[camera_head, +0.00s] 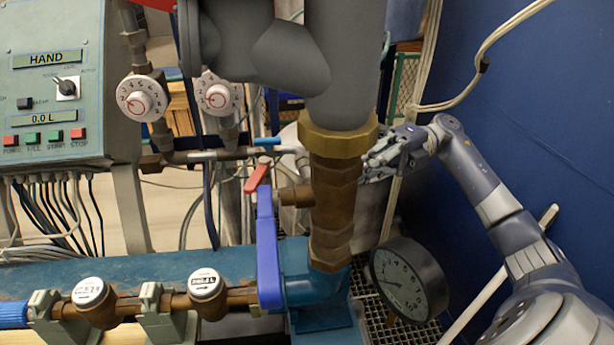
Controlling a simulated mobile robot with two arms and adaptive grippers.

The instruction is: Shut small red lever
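The small red lever (257,176) sits on a brass fitting left of the thick vertical pipe, slanting up to the right. It is just above the top end of the long blue lever (267,248), which hangs down. My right gripper (368,164) is to the right of the brass pipe section (336,205), with its fingers pointing left. The pipe stands between it and the red lever, and they are apart. The fingertips are close to the pipe, and their opening is hard to make out. No object shows in them. My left gripper is not in view.
A small blue lever (267,142) sits above the red one. A round gauge (408,280) is below my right gripper. Dials (142,99), a control panel (52,75) and water meters (206,284) are at left. A cable (484,62) hangs on the blue wall.

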